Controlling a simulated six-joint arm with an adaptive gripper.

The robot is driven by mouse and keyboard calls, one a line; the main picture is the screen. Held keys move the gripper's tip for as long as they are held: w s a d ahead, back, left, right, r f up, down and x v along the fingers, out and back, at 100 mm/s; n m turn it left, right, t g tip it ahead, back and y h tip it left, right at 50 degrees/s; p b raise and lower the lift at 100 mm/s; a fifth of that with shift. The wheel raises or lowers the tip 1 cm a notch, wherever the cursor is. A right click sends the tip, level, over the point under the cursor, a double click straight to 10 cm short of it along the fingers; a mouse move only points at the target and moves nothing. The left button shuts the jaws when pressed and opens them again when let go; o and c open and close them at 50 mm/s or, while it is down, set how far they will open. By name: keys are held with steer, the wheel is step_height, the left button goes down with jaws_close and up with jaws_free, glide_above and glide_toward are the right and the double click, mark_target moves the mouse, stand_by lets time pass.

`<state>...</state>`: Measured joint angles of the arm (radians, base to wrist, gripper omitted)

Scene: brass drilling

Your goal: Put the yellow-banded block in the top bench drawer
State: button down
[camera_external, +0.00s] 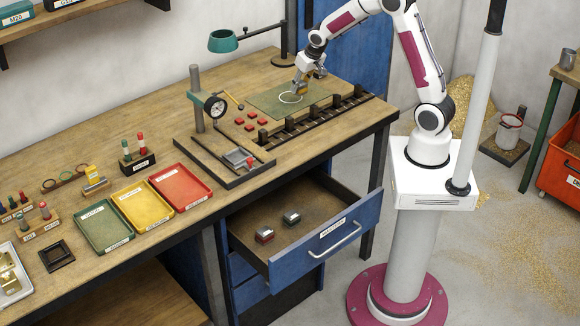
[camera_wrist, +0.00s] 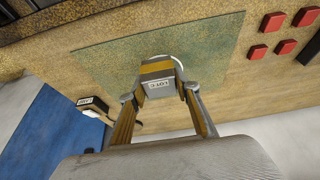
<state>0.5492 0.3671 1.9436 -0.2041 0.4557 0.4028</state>
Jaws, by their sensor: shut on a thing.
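Whether the block touches the mat, I cannot tell. The top bench drawer (camera_external: 283,255) is pulled open below the bench front. Two small blocks lie in it, one with a red band (camera_external: 264,235) and a grey one (camera_external: 291,218). The rest of its floor is bare.
Red pieces (camera_external: 250,121) lie left of the mat, beside a dial gauge stand (camera_external: 208,106). A dark slotted rack (camera_external: 318,116) runs along the bench front. A green lamp (camera_external: 223,41) stands behind. Green, yellow and red trays (camera_external: 181,188) are further left. A grey post (camera_external: 484,100) stands right of my arm.

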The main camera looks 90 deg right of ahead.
mark_target(300, 94)
steer(key=shift+f, duration=0.15)
steer(key=shift+f, duration=1.7)
steer(key=shift+f, duration=0.15)
steer(key=c, duration=1.5)
jaws_free()
steer(key=v, duration=1)
steer(key=shift+r, duration=0.25)
steer(key=shift+v, duration=0.9)
